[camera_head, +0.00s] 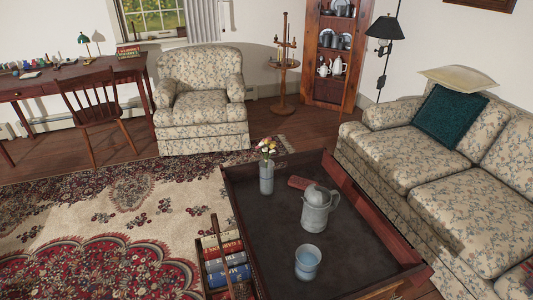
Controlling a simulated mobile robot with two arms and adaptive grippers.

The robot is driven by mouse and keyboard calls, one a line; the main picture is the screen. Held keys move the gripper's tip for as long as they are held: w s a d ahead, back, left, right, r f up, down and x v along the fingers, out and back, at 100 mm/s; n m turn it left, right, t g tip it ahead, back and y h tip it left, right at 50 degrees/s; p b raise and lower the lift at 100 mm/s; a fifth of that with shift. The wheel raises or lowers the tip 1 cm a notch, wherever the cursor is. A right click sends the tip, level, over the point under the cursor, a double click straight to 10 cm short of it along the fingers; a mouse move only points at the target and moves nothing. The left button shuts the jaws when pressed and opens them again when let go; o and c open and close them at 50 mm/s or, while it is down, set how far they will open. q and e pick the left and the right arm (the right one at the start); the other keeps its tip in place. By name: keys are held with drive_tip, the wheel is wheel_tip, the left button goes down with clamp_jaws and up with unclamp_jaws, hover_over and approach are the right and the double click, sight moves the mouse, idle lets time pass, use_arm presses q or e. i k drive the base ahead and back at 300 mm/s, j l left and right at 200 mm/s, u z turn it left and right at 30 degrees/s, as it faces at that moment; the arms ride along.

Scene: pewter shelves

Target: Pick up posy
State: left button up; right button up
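The posy (267,147) is a small bunch of pale pink, white and yellowish flowers. It stands upright in a slim grey vase (266,178) near the far left corner of the tray-topped coffee table (241,221). Neither of my grippers shows in the head view, so I cannot see whether either is open or shut.
A grey pewter pot (316,211), a reddish-brown object (299,183) and a pewter cup (307,262) are on the table. Books (231,258) sit at its left side. An armchair (201,98) stands behind, a sofa (421,153) at right. Patterned rug (110,215) lies open at left.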

sight(266, 141)
drive_tip(key=j+u, duration=0.3)
drive_tip(key=i+j+u, duration=0.3)
drive_tip(key=j, duration=0.2)
drive_tip(key=j+u, duration=0.3)
drive_tip(key=i+j+u, duration=0.15)
drive_tip(key=i+j, duration=0.45)
drive_tip(key=i+j+u, duration=0.15)
drive_tip(key=i+j, duration=0.4)
drive_tip(key=i, duration=0.25)
drive_tip(key=i+l+z, duration=0.1)
drive_tip(key=i+z, duration=0.35)
drive_tip(key=i, duration=0.5)
drive_tip(key=i+j+z, duration=0.2)
drive_tip(key=i+z, duration=0.25)
drive_tip(key=i, duration=0.45)
